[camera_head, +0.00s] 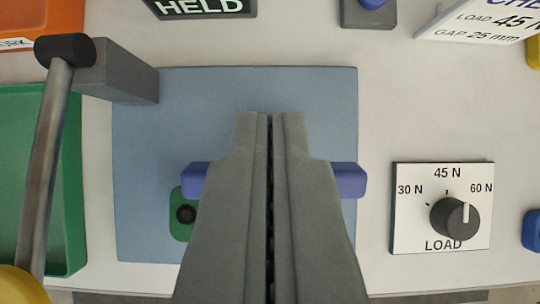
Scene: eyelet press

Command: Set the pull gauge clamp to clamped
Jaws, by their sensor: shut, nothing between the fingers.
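My gripper (271,115) is shut and empty, pointing up the picture over a blue-grey mat (300,90). A violet-blue bar (348,180) shows on both sides of my gripper; its middle is hidden behind the fingers. A small green piece with a dark round hole (178,226) lies below its left end, partly covered by my gripper. No label names the pull gauge clamp here, and I cannot tell whether the bar belongs to it or how it is set. I cannot tell whether my fingers touch the bar.
At left, a metal lever with a dark end (52,140) rises near a grey block (118,84) and a green tray (75,225). A LOAD dial (455,217) is at right. A HELD sign (205,8) and a white load card (480,25) stand at the back.

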